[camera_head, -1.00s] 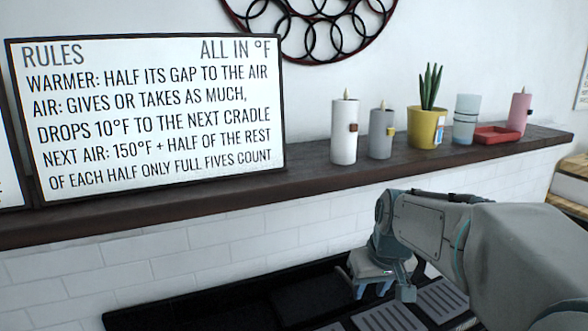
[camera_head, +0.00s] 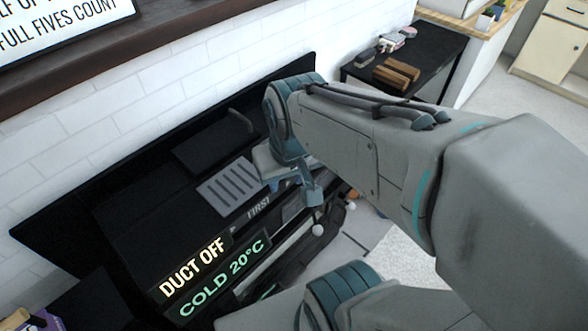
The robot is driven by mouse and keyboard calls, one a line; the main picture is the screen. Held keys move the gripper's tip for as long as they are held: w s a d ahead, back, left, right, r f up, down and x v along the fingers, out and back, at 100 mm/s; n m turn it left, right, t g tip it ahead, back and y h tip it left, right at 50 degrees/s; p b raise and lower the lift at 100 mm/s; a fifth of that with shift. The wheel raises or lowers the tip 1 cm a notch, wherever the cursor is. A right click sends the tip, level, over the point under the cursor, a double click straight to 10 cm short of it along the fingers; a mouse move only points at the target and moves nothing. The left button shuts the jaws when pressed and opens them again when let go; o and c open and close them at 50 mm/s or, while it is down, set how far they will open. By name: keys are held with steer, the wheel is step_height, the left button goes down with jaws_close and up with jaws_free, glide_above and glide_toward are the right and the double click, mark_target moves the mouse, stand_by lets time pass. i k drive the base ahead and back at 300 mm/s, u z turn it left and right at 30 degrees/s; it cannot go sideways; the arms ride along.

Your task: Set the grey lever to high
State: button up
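A black unit (camera_head: 135,205) stands against the white brick wall, with lit labels "DUCT OFF" (camera_head: 195,266) and "COLD 20°C" (camera_head: 222,280) at its front left. A small pale round knob (camera_head: 318,230) shows at the unit's front side, just below my gripper (camera_head: 290,188). I cannot tell whether this knob belongs to the grey lever or where it is set. My gripper is over the unit's front right part, pointing down. My arm hides much of that side. Its fingers are partly hidden, so I cannot tell whether they are open or shut.
A slatted grey grille (camera_head: 230,186) lies on the unit, left of my gripper, near a "FIRST" label (camera_head: 259,206). A dark shelf (camera_head: 120,46) runs along the wall. A black side table (camera_head: 425,60) with brown blocks (camera_head: 397,72) stands at back right. Pale floor (camera_head: 510,95) is clear at right.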

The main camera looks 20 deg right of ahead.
mark_target(318, 230)
steer(key=z, duration=0.3)
steer(key=k, duration=1)
steer(key=z, duration=0.2)
